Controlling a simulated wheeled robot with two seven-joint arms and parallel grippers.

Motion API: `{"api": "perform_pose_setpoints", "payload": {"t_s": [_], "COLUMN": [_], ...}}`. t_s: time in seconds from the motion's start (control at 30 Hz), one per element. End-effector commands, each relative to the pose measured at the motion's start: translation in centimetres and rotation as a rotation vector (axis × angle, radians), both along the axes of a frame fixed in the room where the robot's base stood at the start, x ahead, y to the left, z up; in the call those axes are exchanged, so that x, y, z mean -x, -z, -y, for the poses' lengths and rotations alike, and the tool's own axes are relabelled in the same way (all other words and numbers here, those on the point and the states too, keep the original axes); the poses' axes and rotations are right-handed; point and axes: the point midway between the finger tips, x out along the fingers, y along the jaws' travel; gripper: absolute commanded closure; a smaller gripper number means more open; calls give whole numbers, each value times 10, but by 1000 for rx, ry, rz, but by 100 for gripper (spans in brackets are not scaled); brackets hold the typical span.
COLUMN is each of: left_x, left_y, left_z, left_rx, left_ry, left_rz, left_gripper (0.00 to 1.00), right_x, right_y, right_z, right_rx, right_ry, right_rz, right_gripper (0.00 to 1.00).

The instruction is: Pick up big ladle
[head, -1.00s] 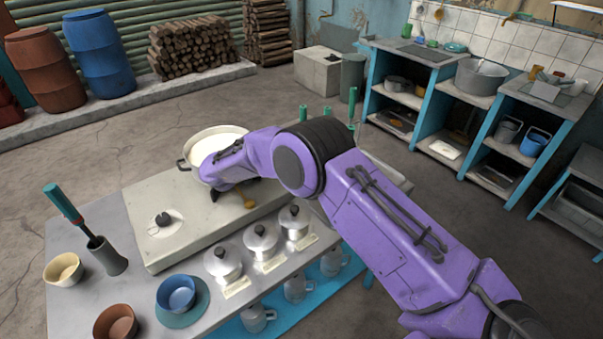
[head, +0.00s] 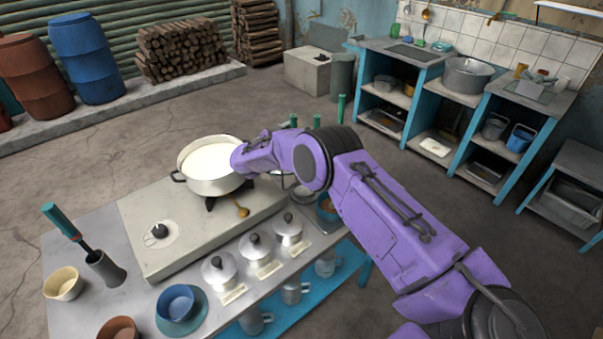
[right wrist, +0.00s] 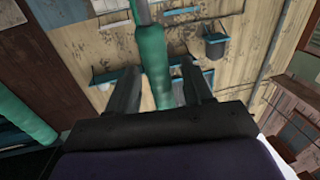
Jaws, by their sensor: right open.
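Several green handles stand up behind my right arm in the head view; one tall green handle (head: 341,107) is at the right of the group. Their lower ends are hidden by my arm, so I cannot tell which belongs to the big ladle. In the right wrist view my right gripper (right wrist: 158,75) is open, with a green handle (right wrist: 152,55) between its two fingers. Another green handle (right wrist: 25,120) lies off to the left there. The gripper's fingertips are hidden in the head view. My left gripper is not in view.
A pot (head: 208,185) of white milk sits on the stove (head: 150,205) beside my right wrist. Lidded metal pots (head: 219,273) line the table's front. A grey holder (head: 104,270) with a green-handled tool stands at left, near bowls (head: 64,284). Shelves (head: 425,75) stand at the back right.

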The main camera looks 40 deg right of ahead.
Motion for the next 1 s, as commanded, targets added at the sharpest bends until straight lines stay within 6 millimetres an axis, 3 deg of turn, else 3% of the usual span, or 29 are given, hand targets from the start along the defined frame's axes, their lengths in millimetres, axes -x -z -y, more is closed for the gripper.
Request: {"api": "perform_pose_setpoints", "payload": {"t_s": [0.07,0.2,0.23,0.53,0.67,0.77,1.0], "left_x": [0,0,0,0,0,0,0], "left_y": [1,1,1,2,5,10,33], "left_z": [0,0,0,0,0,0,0], "left_rx": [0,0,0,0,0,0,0], "left_ry": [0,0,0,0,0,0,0], "left_rz": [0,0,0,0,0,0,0], "left_gripper": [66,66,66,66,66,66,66], "right_x": [0,0,0,0,-1,-1,31], "right_y": [1,1,1,-1,-12,-29,-86], "right_z": [-1,-1,-1,-1,-1,-1,-40], "right_rx": [0,0,0,0,1,1,2], "right_ry": [0,-1,-1,-1,-1,-1,-5], "right_rz": [0,0,1,2,5,5,7], "right_gripper": [49,95,100,100,100,100,100]}}
